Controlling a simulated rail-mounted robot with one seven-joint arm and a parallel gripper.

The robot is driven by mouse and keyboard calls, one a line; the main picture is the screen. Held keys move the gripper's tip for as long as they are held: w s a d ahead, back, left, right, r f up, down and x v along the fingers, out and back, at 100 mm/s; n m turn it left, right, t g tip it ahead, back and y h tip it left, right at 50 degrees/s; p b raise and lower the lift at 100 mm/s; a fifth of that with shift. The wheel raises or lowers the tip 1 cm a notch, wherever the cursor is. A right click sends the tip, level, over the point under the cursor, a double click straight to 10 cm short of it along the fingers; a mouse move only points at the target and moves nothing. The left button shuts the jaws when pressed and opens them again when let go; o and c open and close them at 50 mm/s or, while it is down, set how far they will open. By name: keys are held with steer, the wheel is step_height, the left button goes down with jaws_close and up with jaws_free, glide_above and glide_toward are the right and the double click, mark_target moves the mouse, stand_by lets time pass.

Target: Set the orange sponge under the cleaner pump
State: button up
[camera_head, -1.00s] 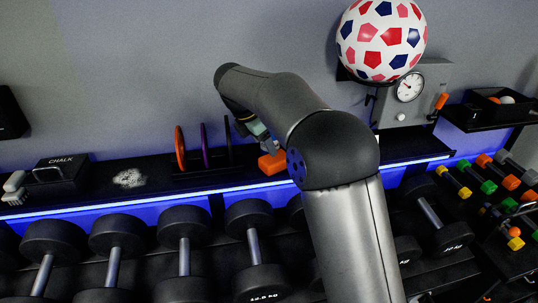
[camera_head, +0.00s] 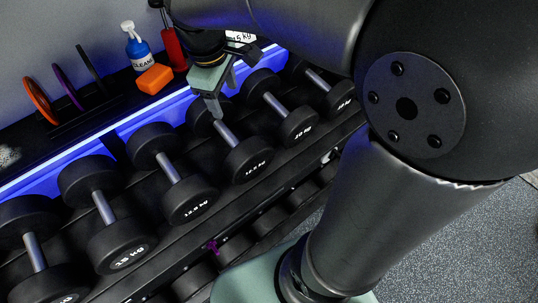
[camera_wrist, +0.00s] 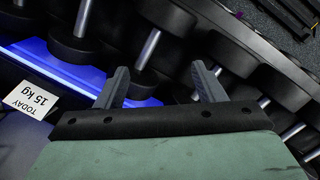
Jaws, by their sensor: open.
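The orange sponge (camera_head: 155,79) lies on the black shelf, just in front of the cleaner pump (camera_head: 140,50), a blue bottle with a white pump head. From this angle I cannot tell whether they touch or whether the sponge is under the spout. My gripper (camera_head: 224,101) is open and empty, right of the sponge and over the dumbbell rack. In the wrist view its two fingers (camera_wrist: 160,84) stand apart with nothing between them. The sponge and pump are not in the wrist view.
Upright orange, purple and black discs (camera_head: 65,88) stand in a holder left of the sponge. A red bottle-like object (camera_head: 174,48) stands right of the pump. A 15 kg card (camera_wrist: 28,101) is beside my gripper. Dumbbells (camera_head: 180,180) fill the rack below.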

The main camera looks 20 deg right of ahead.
steer(key=s+d+f+m, duration=0.2)
steer(key=s+f+m, duration=0.1)
steer(key=s+m, duration=0.2)
steer(key=s+d+f+m+y, duration=0.1)
steer(key=s+f+m, duration=0.3)
steer(key=s, duration=0.5)
steer(key=shift+s+d+f+m, duration=0.3)
steer(key=shift+s+d+m, duration=0.05)
steer(key=shift+d+m, duration=0.1)
